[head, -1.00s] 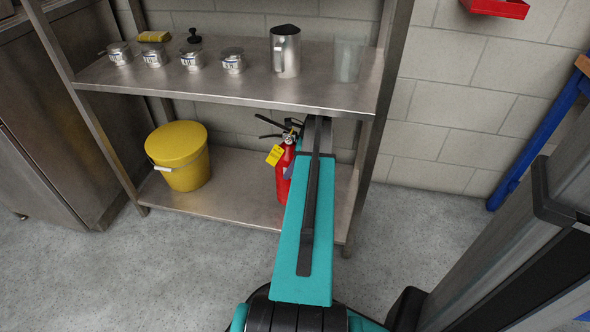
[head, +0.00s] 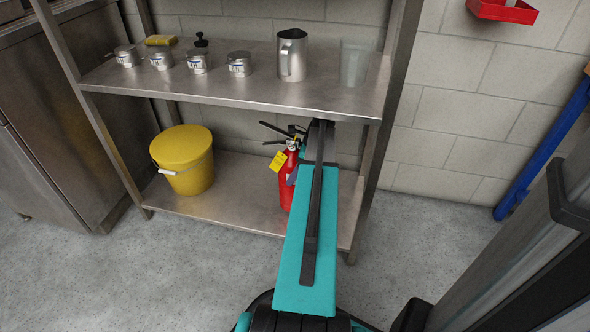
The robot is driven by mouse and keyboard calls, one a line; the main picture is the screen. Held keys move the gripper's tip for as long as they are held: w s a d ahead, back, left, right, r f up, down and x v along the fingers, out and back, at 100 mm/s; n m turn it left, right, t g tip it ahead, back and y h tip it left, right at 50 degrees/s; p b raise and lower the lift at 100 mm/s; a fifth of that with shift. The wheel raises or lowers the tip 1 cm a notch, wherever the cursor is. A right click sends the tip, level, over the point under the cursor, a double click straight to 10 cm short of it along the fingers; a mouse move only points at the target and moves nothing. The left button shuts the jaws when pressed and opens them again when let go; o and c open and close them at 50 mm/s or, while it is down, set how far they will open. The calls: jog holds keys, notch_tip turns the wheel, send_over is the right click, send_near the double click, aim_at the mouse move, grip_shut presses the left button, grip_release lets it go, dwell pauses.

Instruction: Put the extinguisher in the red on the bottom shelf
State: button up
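The red fire extinguisher (head: 285,190) stands upright on the bottom shelf (head: 228,208) of the metal rack, right of its middle. It has black levers on top and a yellow tag (head: 279,161). My teal arm reaches in under the upper shelf and covers the extinguisher's right side. The end of my arm is beside the extinguisher's top. My gripper's fingers are hidden by the arm, so I cannot tell whether they touch the extinguisher. A red tray-like holder (head: 503,10) is on the wall at the top right, partly cut off.
A yellow lidded bucket (head: 184,160) stands on the bottom shelf at the left. The upper shelf (head: 230,86) holds several labelled metal tins, a metal jug (head: 292,56) and a clear container (head: 354,64). A rack post stands right of my arm. A blue post (head: 545,150) stands at the right.

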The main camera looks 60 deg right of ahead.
jog(key=shift+w+f+b, duration=0.1)
jog(key=shift+f+b, duration=0.25)
jog(key=shift+f, duration=0.35)
jog(key=o, duration=1.9)
jog(key=shift+f, duration=0.15)
jog(key=shift+o, duration=0.2)
jog(key=shift+p+v, duration=1.6)
jog(key=shift+v, duration=2.25)
jog(key=shift+f, duration=0.1)
